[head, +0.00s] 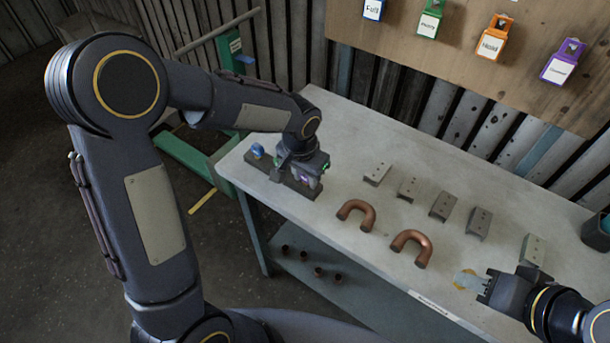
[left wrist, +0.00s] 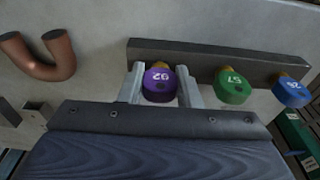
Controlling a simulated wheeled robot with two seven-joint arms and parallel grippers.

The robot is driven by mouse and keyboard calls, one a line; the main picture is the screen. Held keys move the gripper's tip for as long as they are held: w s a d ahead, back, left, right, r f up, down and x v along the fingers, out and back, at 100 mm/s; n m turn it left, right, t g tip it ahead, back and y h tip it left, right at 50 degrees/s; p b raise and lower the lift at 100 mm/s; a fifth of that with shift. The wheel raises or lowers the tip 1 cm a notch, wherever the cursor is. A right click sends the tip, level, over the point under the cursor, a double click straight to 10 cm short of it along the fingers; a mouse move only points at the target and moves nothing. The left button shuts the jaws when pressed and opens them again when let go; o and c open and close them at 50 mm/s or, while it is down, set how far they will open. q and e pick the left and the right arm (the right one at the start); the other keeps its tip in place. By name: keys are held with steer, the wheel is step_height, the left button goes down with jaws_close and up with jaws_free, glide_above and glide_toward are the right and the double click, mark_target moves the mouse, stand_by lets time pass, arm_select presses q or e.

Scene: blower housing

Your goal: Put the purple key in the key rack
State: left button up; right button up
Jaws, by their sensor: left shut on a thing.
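The purple key (left wrist: 160,85), marked 92, is between the two pale fingers of my left gripper (left wrist: 160,90), which is shut on its head. The key rack (left wrist: 205,57) is a dark bar, also seen in the head view (head: 265,164) near the table's left end. The purple key is at the bar, in line with the other keys; how deep it sits I cannot tell. A green key (left wrist: 233,86) and a blue key (left wrist: 291,92) stand in the rack beside it. My right gripper (head: 486,287) is low over the table's right part; its fingers are unclear.
Two copper U-bends (head: 356,213) (head: 411,247) and several grey metal blocks (head: 443,206) lie on the table (head: 340,125). Coloured tags (head: 494,38) hang on the wooden board behind. Small dark cups (head: 318,271) are on the lower shelf. A yellowish patch (head: 467,279) lies beside my right gripper.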

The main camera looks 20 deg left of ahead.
arm_select(q)
steer(key=shift+s+a+f, duration=0.1)
steer(key=shift+s+f, duration=0.2)
steer(key=shift+f, duration=0.3)
steer(key=o, duration=0.9)
steer(key=shift+o, duration=0.8)
steer(key=shift+r, duration=0.3)
step_height(320, 180, up, 8)
steer(key=s+a+r+n+t+h, duration=0.1)
steer(key=s+a+n+t, duration=0.1)
steer(key=s, duration=0.8)
steer(key=s+a+r+n+t+h, duration=0.2)
steer(key=s+a, duration=0.3)
steer(key=s, duration=0.6)
steer(key=shift+s+a+r+n, duration=0.15)
steer(key=shift+n, duration=0.75)
